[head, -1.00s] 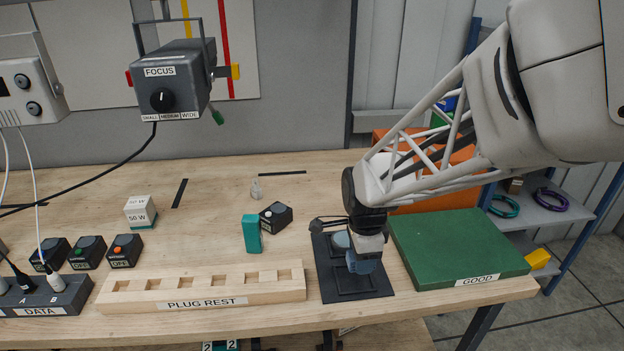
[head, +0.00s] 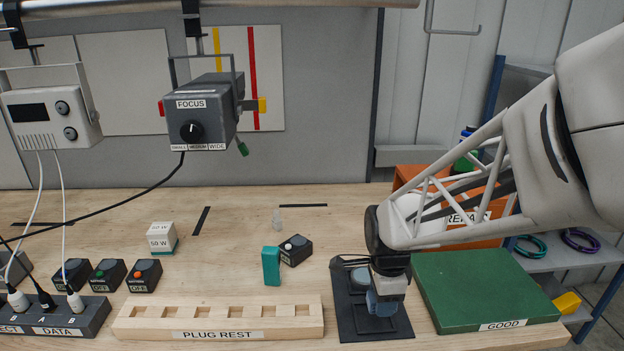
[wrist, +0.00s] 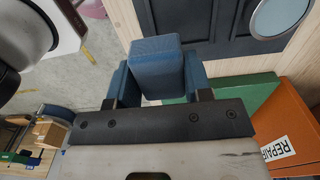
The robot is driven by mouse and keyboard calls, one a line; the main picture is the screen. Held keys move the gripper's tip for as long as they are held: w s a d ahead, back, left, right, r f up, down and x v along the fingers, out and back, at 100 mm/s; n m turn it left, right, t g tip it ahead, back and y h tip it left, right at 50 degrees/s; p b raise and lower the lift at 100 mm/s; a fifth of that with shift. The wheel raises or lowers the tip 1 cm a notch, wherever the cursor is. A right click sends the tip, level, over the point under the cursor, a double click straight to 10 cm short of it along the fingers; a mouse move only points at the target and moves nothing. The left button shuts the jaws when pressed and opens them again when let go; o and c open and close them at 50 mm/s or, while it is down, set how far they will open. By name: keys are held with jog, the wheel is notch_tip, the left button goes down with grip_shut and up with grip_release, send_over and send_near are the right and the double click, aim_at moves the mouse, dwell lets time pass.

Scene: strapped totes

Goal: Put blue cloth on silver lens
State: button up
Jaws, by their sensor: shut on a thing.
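The blue cloth (wrist: 157,66) looks like a small folded block and sits between the fingers of my gripper (wrist: 158,84). My gripper (head: 383,303) is shut on it; in the head view the cloth is hard to tell from the fingers. My gripper is over the right part of a dark tray (head: 346,322). The silver lens (head: 358,276), a round pale disc, is at the tray's back left, partly hidden by my arm. In the wrist view the lens (wrist: 279,14) shows at the top right corner, apart from the cloth.
A green GOOD board (head: 480,285) lies right of the tray, with an orange REPAIR bin (head: 408,180) behind it. A wooden PLUG REST (head: 217,315) lies to the left. A teal block (head: 271,266) and a black switch box (head: 296,250) stand left of the tray.

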send_over(365, 275)
jog(key=shift+s+f, duration=0.4)
jog(key=shift+f, duration=0.25)
jog(key=shift+w, duration=0.1)
jog(key=shift+w, duration=0.2)
jog(key=shift+w+f, duration=0.15)
jog(key=shift+f, duration=1.65)
jog(key=shift+f, duration=0.1)
jog(key=o, duration=0.9)
notch_tip(365, 275, up, 12)
jog(key=shift+r, duration=0.15)
